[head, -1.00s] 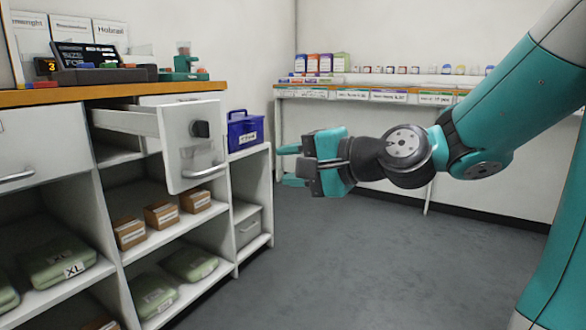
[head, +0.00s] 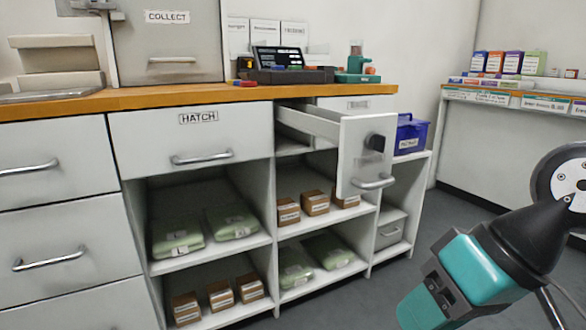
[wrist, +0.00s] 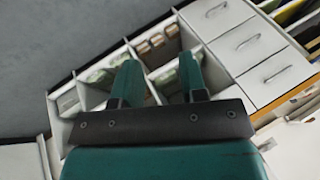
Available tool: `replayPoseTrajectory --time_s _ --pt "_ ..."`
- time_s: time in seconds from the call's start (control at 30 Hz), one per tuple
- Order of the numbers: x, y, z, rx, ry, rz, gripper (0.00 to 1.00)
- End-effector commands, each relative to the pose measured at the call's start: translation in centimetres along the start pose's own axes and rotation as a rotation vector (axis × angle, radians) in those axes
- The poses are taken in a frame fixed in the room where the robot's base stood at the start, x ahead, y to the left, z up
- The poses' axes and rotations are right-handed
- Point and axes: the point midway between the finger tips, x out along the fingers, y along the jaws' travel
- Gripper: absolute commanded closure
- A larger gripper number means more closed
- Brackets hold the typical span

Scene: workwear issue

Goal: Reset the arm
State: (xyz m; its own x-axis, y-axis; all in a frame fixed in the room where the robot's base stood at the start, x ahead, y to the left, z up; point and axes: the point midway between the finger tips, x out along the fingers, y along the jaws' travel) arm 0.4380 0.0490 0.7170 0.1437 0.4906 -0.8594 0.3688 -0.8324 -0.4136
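My gripper (wrist: 158,80) shows in the wrist view with its two teal fingers apart and nothing between them. In the head view my teal gripper (head: 455,285) hangs at the lower right, tilted down and left, with its fingertips hard to make out. It is in front of the shelving and clear of it. Beyond the fingers, the wrist view looks across the shelf unit (wrist: 222,18) and its drawers.
A drawer (head: 355,150) stands pulled out under the orange-edged counter (head: 200,97). The hatch drawer (head: 150,145) beside it is shut. Shelves hold green packs (head: 178,240) and small brown boxes (head: 315,203). A blue box (head: 411,135) stands right. Grey floor (head: 400,275) is free.

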Motion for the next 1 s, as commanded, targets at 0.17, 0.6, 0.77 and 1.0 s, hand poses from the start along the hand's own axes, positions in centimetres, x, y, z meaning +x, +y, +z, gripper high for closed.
replayPoseTrajectory --time_s 0.17,0.6,0.77,1.0 --pt "-1.2 -1.6 3.7 -0.265 -0.21 0.068 0.61" --pt "-10.8 -5.9 0.1 -0.247 -0.202 0.067 0.61" --pt "-16.1 -8.5 -1.7 -0.247 -0.201 0.067 0.61" --pt "-23.9 -12.2 -4.5 -0.246 -0.201 0.067 0.61"
